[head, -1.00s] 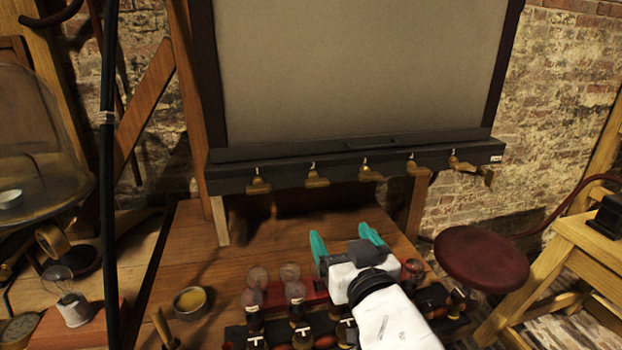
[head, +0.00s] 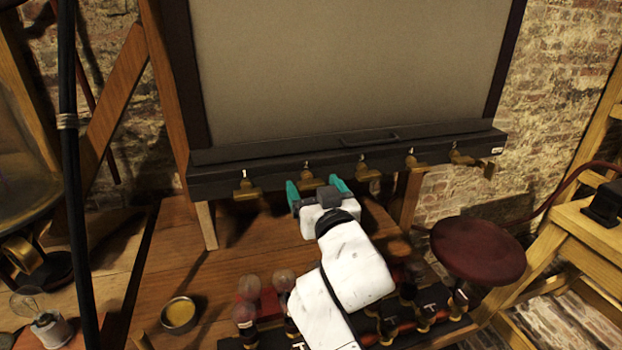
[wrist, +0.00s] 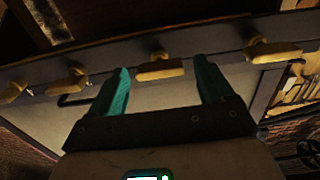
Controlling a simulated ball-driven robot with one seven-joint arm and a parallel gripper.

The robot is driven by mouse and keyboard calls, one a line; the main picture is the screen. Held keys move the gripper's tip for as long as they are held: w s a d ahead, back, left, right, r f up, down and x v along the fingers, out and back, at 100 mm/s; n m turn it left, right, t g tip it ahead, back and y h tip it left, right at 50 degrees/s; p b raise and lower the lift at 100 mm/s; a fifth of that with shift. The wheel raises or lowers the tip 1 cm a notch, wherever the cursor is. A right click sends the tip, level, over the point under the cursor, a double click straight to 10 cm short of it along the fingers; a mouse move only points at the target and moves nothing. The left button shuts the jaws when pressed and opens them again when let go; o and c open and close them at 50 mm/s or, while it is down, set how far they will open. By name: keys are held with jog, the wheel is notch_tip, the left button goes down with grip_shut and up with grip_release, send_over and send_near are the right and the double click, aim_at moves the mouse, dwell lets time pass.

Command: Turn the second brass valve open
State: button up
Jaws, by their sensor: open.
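A row of several brass valves hangs along the dark bar under the large grey panel. Counted from the left in the head view, the second brass valve (head: 313,181) shows between my gripper's teal fingertips. My gripper (head: 316,184) is open and empty, reaching up toward the bar. In the wrist view the second valve (wrist: 160,71) lies across the gap between the spread fingers, its lever running sideways. I see no contact, and the remaining distance is hard to judge. The first valve (head: 247,188) is to the left and the third valve (head: 367,172) to the right.
The dark bar (head: 345,155) spans above the wooden bench (head: 265,240). Glass bulbs and dark-based fittings stand below my arm, partly hidden by it. A small round tin (head: 180,314) sits at left. A red round stool (head: 478,250) stands at right. A black pole (head: 80,200) rises at left.

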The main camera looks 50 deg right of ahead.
jog(key=shift+x, duration=1.2)
jog(key=shift+c, duration=0.4)
jog(key=c, duration=1)
jog(key=shift+o, duration=0.2)
